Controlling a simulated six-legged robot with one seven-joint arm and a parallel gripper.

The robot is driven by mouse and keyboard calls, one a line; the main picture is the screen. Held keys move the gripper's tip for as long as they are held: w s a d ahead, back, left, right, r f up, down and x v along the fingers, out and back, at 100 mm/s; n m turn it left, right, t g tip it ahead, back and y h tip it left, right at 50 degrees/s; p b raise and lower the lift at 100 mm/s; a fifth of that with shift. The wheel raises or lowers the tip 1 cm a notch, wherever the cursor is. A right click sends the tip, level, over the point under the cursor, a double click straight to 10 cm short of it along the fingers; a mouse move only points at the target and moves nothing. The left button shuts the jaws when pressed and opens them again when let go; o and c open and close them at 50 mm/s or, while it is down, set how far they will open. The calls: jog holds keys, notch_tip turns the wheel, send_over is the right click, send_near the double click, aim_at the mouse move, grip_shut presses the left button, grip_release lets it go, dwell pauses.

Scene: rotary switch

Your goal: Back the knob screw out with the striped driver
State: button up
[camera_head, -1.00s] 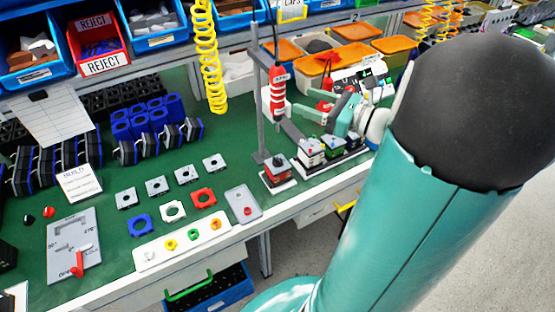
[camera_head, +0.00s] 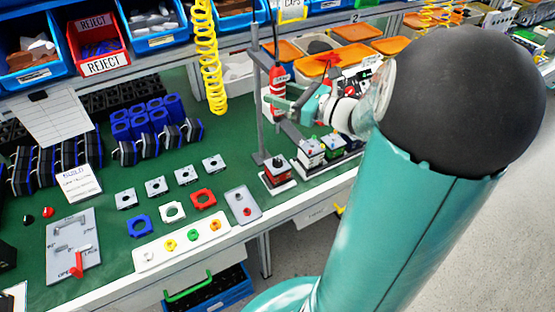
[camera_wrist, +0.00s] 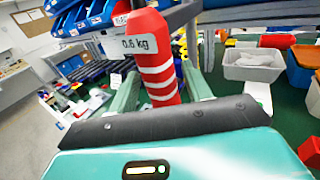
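The striped driver (camera_head: 278,78), red with white bands, hangs upright from a grey stand (camera_head: 259,105). In the wrist view the driver (camera_wrist: 157,65) carries a "0.6 kg" label and stands between my two fingers. My gripper (camera_wrist: 160,92) is open around it, with narrow gaps seeming to show on both sides. In the head view my gripper (camera_head: 276,103) is at the driver's lower half. A switch unit with a red part (camera_head: 277,168) sits on a white base below the driver. Its knob screw is too small to make out.
Further units with green parts (camera_head: 312,150) stand right of the red one, close under my arm. Loose plates, coloured rings and a white strip of buttons (camera_head: 181,242) lie front left. A yellow coiled hose (camera_head: 207,60) hangs left of the stand. Orange-lidded bins (camera_head: 335,62) are behind.

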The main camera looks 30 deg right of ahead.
jog(key=c, duration=0.8)
jog(key=shift+o, duration=0.2)
notch_tip(320, 180, down, 10)
dwell(1.1)
jog(key=shift+r, duration=0.1)
